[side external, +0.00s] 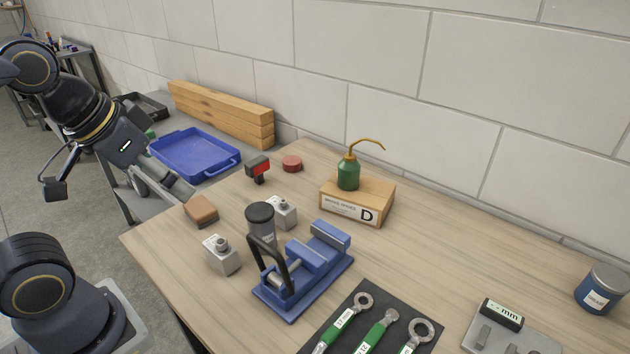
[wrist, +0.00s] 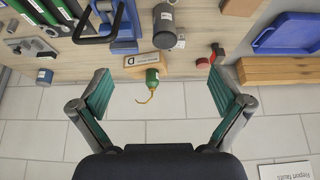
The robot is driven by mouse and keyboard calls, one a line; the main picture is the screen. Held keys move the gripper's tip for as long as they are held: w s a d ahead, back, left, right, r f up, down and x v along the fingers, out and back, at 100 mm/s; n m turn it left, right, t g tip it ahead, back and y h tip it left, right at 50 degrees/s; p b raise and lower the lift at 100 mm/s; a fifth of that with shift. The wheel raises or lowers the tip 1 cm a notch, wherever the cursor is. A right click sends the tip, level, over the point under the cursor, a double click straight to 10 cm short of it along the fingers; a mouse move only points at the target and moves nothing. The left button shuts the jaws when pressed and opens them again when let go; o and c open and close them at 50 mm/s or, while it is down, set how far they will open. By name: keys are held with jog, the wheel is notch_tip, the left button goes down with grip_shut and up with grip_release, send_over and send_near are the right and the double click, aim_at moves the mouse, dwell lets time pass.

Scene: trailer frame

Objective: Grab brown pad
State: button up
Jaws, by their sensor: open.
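The brown pad (side external: 200,210) is a small block lying flat near the left edge of the wooden table in the side external view. In the wrist view a brown block that looks like it (wrist: 240,6) is cut off by the top edge, right of centre. My gripper (wrist: 158,78) is open, its two green-lined fingers wide apart with nothing between them. In the side external view it hangs at the upper left, above and left of the pad and apart from it.
A blue tray (side external: 194,154) and stacked wooden beams (side external: 222,112) lie behind the pad. A red-and-black device (side external: 258,168), metal blocks (side external: 222,254), a black-lidded cylinder (side external: 261,224) and a blue vise (side external: 304,270) stand to its right. An oil can (side external: 348,176) stands farther right.

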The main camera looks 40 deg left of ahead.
notch_tip(320, 180, up, 2)
jog(key=w+n, duration=0.1)
jog(key=n, duration=0.7)
jog(key=n+g, duration=0.6)
jog(key=n, duration=2.1)
send_over(199, 206)
notch_tip(199, 206, down, 22)
jog(key=shift+w+r, duration=0.1)
jog(key=shift+w, duration=0.05)
notch_tip(199, 206, down, 6)
jog(key=shift+r, duration=0.1)
